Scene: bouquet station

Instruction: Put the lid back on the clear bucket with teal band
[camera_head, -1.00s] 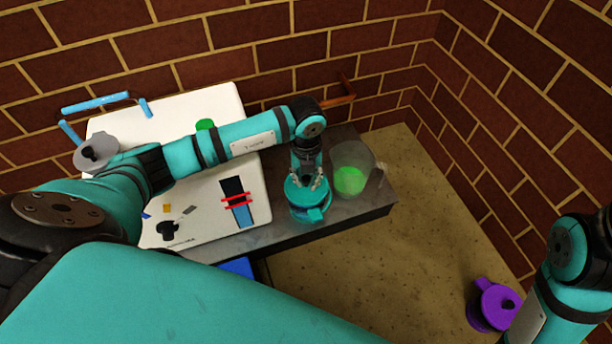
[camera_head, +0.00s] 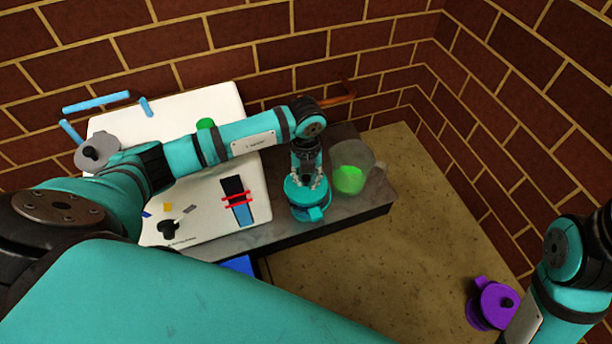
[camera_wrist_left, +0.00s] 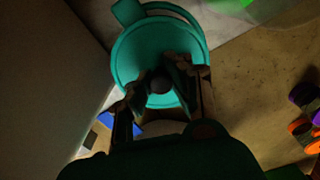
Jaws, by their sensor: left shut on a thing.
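My left gripper (camera_head: 308,182) points down and is shut on the dark knob (camera_wrist_left: 160,84) of a round teal lid (camera_head: 296,190). In the left wrist view the lid (camera_wrist_left: 126,62) lies between and below the fingers. A teal band with a tab (camera_head: 316,214) shows just under the lid at the counter's front. The clear bucket's walls cannot be made out below it, and I cannot tell whether the lid is fully seated. My right gripper is out of view; only part of my right arm shows at the right edge.
A clear container with green contents (camera_head: 349,180) stands just right of the lid on the grey counter (camera_head: 372,208). A white board (camera_head: 205,205) lies to the left. A purple lidded container (camera_head: 496,304) is on the floor at lower right. A brick wall stands behind.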

